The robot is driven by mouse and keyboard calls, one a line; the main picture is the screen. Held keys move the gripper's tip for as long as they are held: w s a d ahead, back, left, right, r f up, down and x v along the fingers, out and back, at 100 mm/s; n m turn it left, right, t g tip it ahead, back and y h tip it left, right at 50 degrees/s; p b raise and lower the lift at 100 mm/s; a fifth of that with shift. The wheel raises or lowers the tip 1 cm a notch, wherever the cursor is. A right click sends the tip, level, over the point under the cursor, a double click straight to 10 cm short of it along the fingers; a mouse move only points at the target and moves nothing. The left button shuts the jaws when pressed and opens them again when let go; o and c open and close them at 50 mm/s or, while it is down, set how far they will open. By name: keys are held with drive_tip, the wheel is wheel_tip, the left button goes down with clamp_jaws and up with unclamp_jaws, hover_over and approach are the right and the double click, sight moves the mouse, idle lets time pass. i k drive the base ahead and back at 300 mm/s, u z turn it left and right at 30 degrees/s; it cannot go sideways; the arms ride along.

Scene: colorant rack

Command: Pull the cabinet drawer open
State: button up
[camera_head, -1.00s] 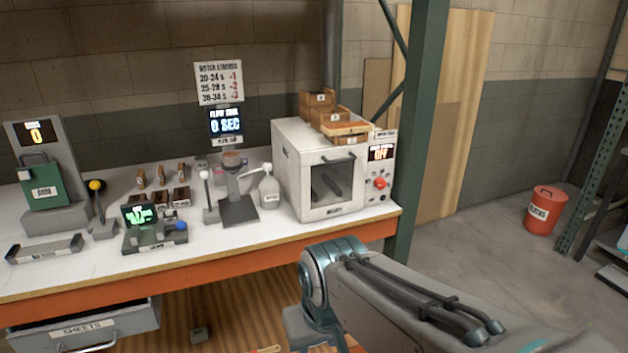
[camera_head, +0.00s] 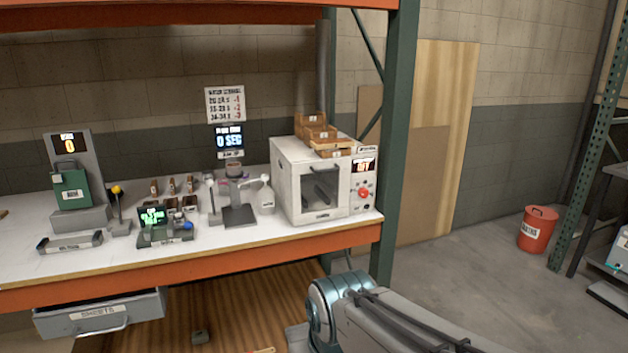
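A grey drawer (camera_head: 60,321) labelled SHEETS hangs under the left part of the workbench. Its front carries a pale label and a metal bar handle (camera_head: 105,331). A dark strip shows above its front, below the bench edge; I cannot tell how far out the drawer stands. My arm reaches in from the bottom right, with its joint right of the drawer and apart from it. My gripper is outside the picture, so its opening and anything in it are hidden.
The workbench (camera_head: 100,267) has an orange front beam and carries a white oven (camera_head: 310,190), a green-screen device (camera_head: 160,225) and other tools. A green post (camera_head: 392,150) stands at its right end. A red bin (camera_head: 538,230) stands on open floor at right.

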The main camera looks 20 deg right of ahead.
sight(315, 203)
drive_tip(key=z, duration=0.4)
drive_tip(key=i, duration=1.25)
drive_tip(key=u, duration=0.35)
